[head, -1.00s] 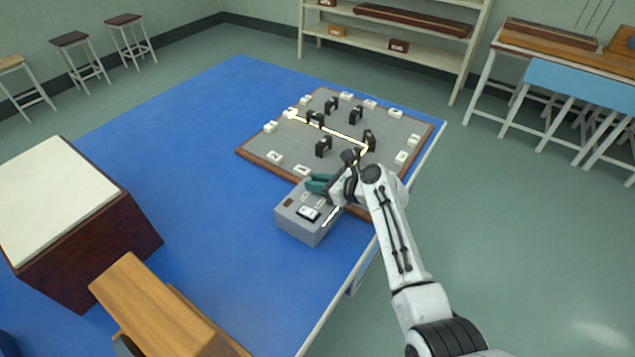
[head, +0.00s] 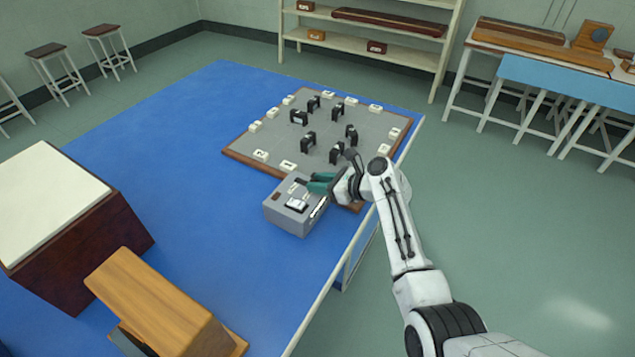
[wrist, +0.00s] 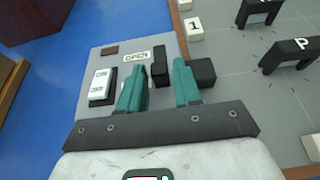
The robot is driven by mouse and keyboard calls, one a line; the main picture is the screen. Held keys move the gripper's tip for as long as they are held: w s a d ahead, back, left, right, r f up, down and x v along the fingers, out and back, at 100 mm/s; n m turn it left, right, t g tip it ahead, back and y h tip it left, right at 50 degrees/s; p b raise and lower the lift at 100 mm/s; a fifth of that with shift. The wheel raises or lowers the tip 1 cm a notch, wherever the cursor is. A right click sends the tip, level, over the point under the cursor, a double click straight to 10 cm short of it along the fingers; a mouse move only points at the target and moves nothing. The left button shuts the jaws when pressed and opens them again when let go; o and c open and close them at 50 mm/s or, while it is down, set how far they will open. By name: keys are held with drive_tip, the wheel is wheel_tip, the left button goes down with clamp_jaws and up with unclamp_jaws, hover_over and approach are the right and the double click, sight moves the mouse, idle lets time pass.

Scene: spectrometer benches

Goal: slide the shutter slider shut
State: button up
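The grey control box (head: 290,212) stands on the blue table beside the pegboard-like panel. In the wrist view its top (wrist: 90,75) carries an OPEN label (wrist: 138,56). A black upright knob, which looks like the shutter slider (wrist: 159,57), stands right of that label. My gripper (wrist: 160,72) is over the box with its teal fingers apart, one on each side of the knob. A narrow gap shows on both sides. The gripper (head: 311,182) also shows in the head view.
A white rocker switch (wrist: 101,84) is left of the fingers, and a black block (wrist: 203,72) is close to the right finger. The grey panel (head: 280,135) holds several black stands. A dark wooden box (head: 90,240) is at the left.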

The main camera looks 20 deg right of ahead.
drive_tip(key=shift+o, duration=1.1)
drive_tip(key=shift+r, duration=0.1)
drive_tip(key=v, duration=1)
drive_tip(key=shift+s+d, duration=0.2)
drive_tip(key=shift+s, duration=0.1)
